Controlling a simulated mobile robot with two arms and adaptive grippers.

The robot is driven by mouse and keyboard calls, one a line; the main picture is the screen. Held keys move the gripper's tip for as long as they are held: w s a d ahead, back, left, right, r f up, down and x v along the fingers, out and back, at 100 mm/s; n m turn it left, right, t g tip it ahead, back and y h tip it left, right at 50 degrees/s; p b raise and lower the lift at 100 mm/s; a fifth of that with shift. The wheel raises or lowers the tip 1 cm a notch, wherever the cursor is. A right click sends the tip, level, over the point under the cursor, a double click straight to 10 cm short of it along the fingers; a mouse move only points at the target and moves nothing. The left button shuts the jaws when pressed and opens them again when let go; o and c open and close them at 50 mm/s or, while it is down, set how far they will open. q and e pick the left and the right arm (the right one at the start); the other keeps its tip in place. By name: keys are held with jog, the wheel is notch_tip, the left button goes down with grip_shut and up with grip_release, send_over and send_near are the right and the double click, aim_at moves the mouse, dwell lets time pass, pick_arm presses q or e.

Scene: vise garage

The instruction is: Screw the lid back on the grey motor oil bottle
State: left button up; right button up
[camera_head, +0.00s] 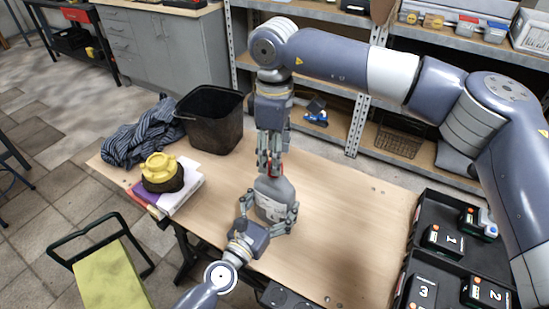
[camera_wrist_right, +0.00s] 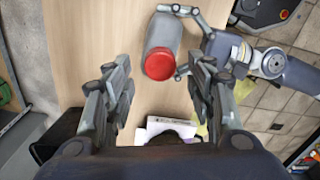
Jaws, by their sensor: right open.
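The grey motor oil bottle (camera_head: 272,194) stands upright on the wooden table. The right wrist view shows the bottle (camera_wrist_right: 163,35) with the round red lid (camera_wrist_right: 160,66) at its top; whether it is screwed tight I cannot tell. My left gripper (camera_head: 270,210) has its fingers on both sides of the bottle's body and holds it. My right gripper (camera_head: 269,163) points down over the bottle's top. In its wrist view, the open fingers (camera_wrist_right: 162,68) stand on either side of the lid, with gaps. In the head view the fingers mostly hide the lid.
A black bucket (camera_head: 212,125) and a striped cloth (camera_head: 145,133) are at the table's back left. A yellow and brown object (camera_head: 162,172) rests on books (camera_head: 186,192). A black tray (camera_head: 415,244) with numbered boxes is at right. The table (camera_head: 345,220) between bottle and tray is clear.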

notch_tip(320, 180, up, 2)
jog(key=shift+r, duration=0.1)
jog(key=shift+c, duration=0.3)
